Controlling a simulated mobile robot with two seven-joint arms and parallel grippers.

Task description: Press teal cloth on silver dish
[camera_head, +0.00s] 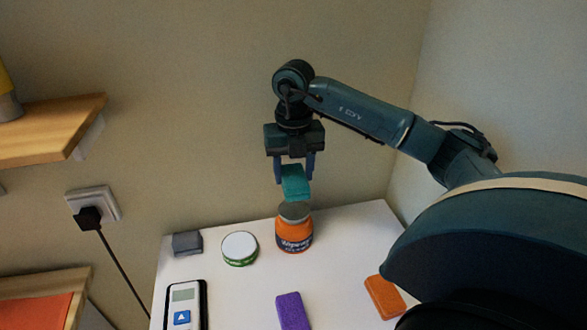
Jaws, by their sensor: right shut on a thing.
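My right gripper (294,174) points down and is shut on the teal cloth (295,186), a small folded block between its fingers. The cloth hangs just above the grey round top (295,211) of an orange jar. I cannot tell whether a small gap is left between cloth and top. I see no separate silver dish; I cannot tell whether this grey top is it. My left gripper is not in view.
The orange jar (294,238) stands near the back of the white table (235,292). Around it are a green-sided tin with white top (240,246), a grey block (187,242), a purple block (292,311), an orange block (384,297) and a meter (185,298). A wall shelf (50,128) is left.

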